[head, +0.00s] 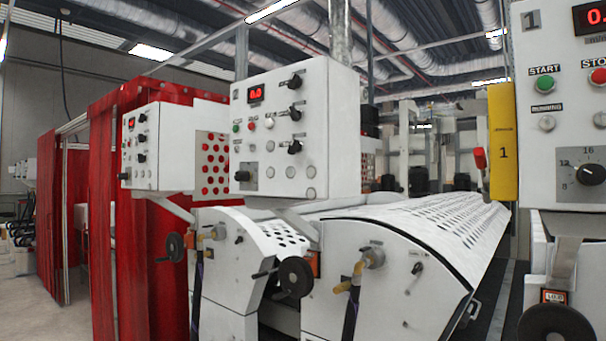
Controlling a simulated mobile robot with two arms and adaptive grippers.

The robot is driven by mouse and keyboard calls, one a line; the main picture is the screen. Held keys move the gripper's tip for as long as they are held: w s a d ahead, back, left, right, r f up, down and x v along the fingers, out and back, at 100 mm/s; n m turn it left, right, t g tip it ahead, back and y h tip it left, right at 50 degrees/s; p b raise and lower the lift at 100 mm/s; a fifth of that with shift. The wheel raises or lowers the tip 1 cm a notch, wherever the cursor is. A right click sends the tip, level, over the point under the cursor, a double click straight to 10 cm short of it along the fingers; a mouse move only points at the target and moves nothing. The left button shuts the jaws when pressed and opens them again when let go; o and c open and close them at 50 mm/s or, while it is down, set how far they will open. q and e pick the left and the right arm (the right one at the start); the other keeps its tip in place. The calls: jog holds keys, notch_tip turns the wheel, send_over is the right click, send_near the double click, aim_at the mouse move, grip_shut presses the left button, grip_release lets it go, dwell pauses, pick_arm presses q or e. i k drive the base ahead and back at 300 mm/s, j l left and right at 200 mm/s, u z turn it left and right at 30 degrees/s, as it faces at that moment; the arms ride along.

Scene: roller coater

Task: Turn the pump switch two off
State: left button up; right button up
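A white control box (309,132) hangs in the middle of the head view, with a small label at its upper left that looks like a 2. It has a red display (256,94) and several black rotary switches down its right side: an upper one (294,82), a middle one (293,114) and a lower one (294,147). A larger black dial (243,176) is at its lower left. Labels are too small to read, so I cannot tell which switch is for the pump or its setting. Neither of my grippers is in view.
Control box 1 (559,105) stands close at the right edge, and another box (158,147) is further left. White roller machines (385,255) with handwheels (295,277) stand below the boxes. Red curtains (104,220) hang at left. Floor (40,315) is clear at lower left.

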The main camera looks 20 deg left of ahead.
aim_at(294, 146)
jog(key=i+j, duration=0.1)
jog(key=j, duration=1.7)
jog(key=i+j, duration=0.15)
jog(key=j, duration=0.7)
